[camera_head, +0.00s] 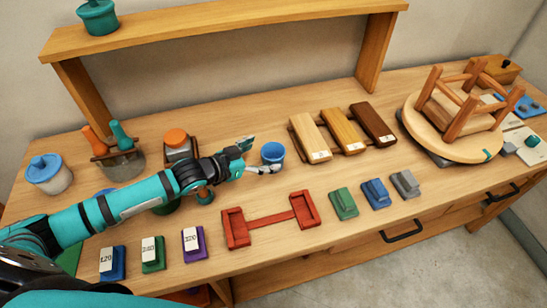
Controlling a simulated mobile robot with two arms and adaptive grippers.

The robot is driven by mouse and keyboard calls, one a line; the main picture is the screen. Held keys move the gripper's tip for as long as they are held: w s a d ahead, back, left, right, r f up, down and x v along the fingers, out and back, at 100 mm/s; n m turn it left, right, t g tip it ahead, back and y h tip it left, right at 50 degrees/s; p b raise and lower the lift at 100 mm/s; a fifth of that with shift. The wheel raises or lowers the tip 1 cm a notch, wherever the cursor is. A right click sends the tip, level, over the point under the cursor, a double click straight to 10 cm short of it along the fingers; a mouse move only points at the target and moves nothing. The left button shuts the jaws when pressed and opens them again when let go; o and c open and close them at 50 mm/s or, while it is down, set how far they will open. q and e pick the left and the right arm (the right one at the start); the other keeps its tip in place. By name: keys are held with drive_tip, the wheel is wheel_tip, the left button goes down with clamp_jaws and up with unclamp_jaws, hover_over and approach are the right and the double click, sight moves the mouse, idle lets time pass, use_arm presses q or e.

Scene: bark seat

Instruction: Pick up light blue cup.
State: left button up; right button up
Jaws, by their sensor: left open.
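The blue cup (272,153) stands upright on the wooden workbench, a little left of the middle in the head view. It is the only cup I can make out clearly, and it looks medium blue. My left gripper (262,157) comes in from the left with its fingers spread, one behind and one in front of the cup's left side. The fingertips are very close to the cup; I cannot tell whether they touch it. The gripper holds nothing. My right gripper is not in view.
Three wood samples (344,130) lie behind and right of the cup. A red bracket (270,218) lies in front. Sanding blocks (375,193) and an upturned stool (460,115) are to the right. An orange-lidded jar (177,145) stands behind my arm. A shelf (230,22) spans the back.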

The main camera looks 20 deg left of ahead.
sight(281, 149)
use_arm(q)
drive_tip(key=shift+w+d, duration=0.2)
drive_tip(key=shift+w, duration=0.15)
drive_tip(key=p+x, duration=0.1)
drive_tip(key=x, duration=0.2)
drive_tip(key=shift+w+d+f, duration=0.1)
drive_tip(key=shift+w, duration=0.25)
drive_tip(key=shift+w+d+f, duration=0.25)
drive_tip(key=shift+w, duration=0.05)
drive_tip(key=shift+s+a, duration=0.1)
drive_tip(key=shift+c, duration=1.3)
drive_tip(key=c, duration=1)
